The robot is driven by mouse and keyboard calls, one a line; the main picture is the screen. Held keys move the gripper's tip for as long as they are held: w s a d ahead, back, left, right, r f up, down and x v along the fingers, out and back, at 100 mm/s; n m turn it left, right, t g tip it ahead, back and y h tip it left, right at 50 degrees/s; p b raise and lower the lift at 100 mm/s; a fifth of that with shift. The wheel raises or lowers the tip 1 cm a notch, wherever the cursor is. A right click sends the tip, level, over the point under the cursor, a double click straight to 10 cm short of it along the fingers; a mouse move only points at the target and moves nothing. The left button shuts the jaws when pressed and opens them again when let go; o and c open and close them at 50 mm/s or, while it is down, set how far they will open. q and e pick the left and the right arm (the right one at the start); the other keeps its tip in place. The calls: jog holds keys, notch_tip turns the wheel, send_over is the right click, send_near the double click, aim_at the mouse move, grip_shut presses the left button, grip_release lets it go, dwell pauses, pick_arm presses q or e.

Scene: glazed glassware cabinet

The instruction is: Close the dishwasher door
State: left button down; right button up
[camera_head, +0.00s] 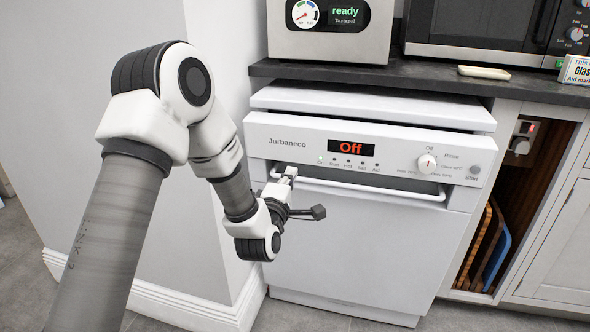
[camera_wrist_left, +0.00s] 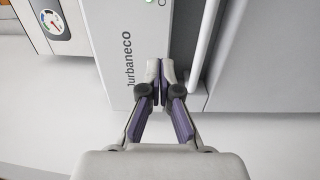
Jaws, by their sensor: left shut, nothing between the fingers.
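The white dishwasher (camera_head: 380,250) stands under the dark counter. Its door (camera_head: 350,240) is upright, with the control panel (camera_head: 300,147) at its top reading "Off". A dark gap shows between the panel and the white top; I cannot tell whether the door is fully latched. The bar handle (camera_head: 400,192) runs across below the panel. My left gripper (camera_head: 290,172) is at the handle's left end, in front of the panel's lower edge. In the left wrist view the gripper (camera_wrist_left: 160,80) is shut and empty, beside the handle (camera_wrist_left: 203,40); contact with the door is unclear.
A white wall corner (camera_head: 225,110) stands close left of the dishwasher. A steel appliance (camera_head: 330,45) and a microwave (camera_head: 480,30) sit on the counter (camera_head: 420,75). An open compartment with boards (camera_head: 497,250) is at the right. The floor in front is clear.

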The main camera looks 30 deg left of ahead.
aim_at(298, 159)
pick_arm(q)
jog(key=x, duration=0.4)
jog(key=shift+w+a+b, duration=0.1)
jog(key=shift+w+b, duration=0.2)
jog(key=shift+b, duration=0.1)
jog(key=shift+w, duration=0.1)
